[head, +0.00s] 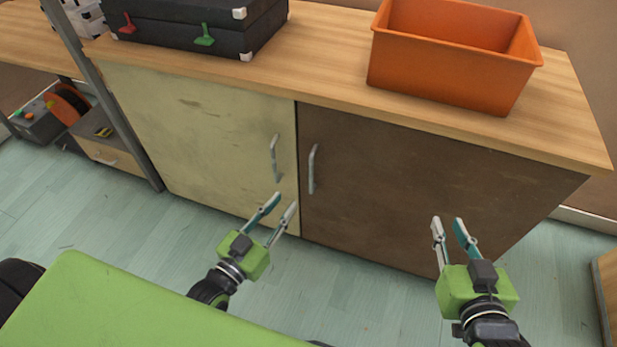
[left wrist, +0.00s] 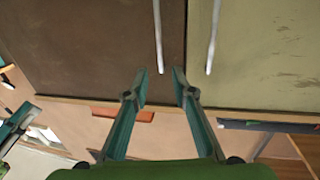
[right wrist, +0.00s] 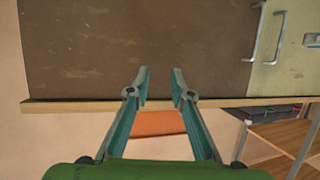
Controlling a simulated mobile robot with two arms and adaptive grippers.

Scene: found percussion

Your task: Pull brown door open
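The brown door (head: 420,190) is the right-hand door of the cabinet and looks shut. Its silver vertical handle (head: 312,169) is near its left edge, beside the cream door's handle (head: 275,158). My left gripper (head: 285,201) is open and empty, below and in front of the two handles. In the left wrist view, the brown door's handle (left wrist: 158,38) ends close to the gap between the open fingertips, apparently not gripped. My right gripper (head: 448,219) is open and empty in front of the brown door's right part; its fingers also show in the right wrist view (right wrist: 160,72).
The cream door (head: 215,140) is on the left and looks shut. An orange bin (head: 440,65) and a dark case (head: 190,30) stand on the wooden top (head: 330,70). A shelf unit with a small drawer (head: 112,158) is at the left. The floor before the cabinet is clear.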

